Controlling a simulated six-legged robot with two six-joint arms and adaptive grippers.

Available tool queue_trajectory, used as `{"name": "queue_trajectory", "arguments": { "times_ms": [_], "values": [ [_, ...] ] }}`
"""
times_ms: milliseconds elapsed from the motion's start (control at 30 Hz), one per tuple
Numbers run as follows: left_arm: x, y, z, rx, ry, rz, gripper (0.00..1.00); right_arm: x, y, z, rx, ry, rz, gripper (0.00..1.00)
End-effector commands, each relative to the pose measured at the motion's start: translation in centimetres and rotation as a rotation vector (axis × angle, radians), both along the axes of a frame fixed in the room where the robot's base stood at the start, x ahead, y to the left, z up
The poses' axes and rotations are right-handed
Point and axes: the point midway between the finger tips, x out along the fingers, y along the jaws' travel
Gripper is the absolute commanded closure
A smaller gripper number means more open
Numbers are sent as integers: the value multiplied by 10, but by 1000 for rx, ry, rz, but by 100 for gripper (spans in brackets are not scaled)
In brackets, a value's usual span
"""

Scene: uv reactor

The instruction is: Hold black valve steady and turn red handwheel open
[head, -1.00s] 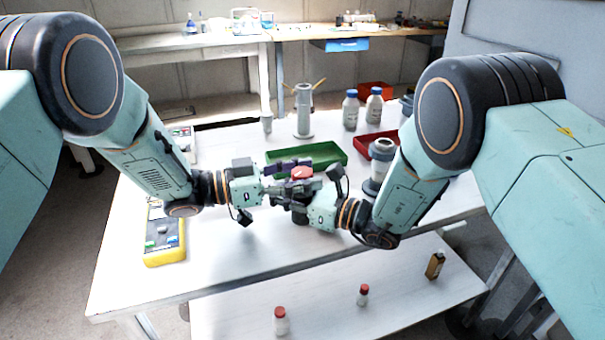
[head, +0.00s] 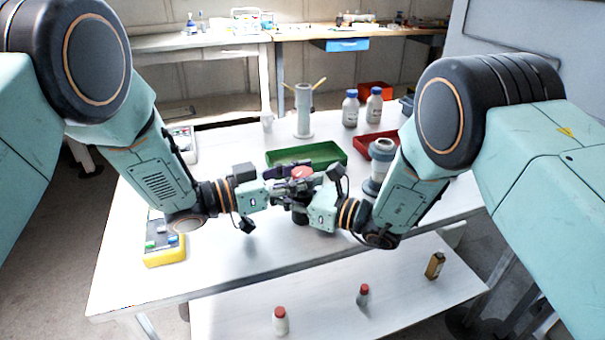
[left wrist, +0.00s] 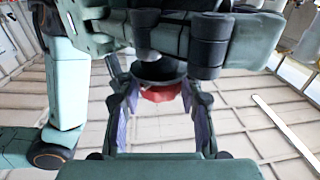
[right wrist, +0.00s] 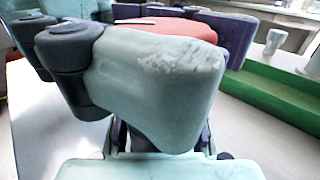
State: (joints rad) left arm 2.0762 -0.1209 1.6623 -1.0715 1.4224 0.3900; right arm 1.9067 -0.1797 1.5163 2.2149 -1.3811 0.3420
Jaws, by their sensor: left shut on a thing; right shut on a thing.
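The red handwheel (head: 301,172) shows between my two grippers above the middle of the table. It also shows in the left wrist view (left wrist: 160,93), between the purple-padded fingers, and partly in the right wrist view (right wrist: 165,27). My left gripper (head: 292,170) comes in from the left and is shut on the red handwheel. The black valve (head: 300,217) shows only as a dark part below the wheel, mostly hidden by the grippers. My right gripper (head: 300,193) is shut on it, lower and from the right. A pale gripper link blocks most of the right wrist view.
A green tray (head: 335,150) lies just behind the grippers. A grey cylinder (head: 303,112), two capped bottles (head: 350,110) and a red tray (head: 372,148) stand farther back. The front of the white table (head: 230,265) is clear.

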Motion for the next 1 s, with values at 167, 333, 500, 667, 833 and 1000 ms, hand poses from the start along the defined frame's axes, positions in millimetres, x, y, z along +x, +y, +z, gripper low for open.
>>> {"name": "queue_trajectory", "arguments": {
  "times_ms": [167,333,500,667,833,1000],
  "values": [
    [-1,-2,0,2,1,118,95,0,1,0,0,0,2,100],
    [-1,-2,0,3,1,219,95,-1,1,0,0,-1,2,100],
    [-1,-2,0,4,0,299,95,0,1,0,-1,0,2,100],
    [0,-1,0,4,-1,347,95,0,1,0,-2,-1,2,100],
    [0,0,0,4,-2,371,95,0,1,0,-2,-1,2,100],
    [0,1,0,3,-3,377,95,0,0,0,-1,0,1,100]
  ]
}}
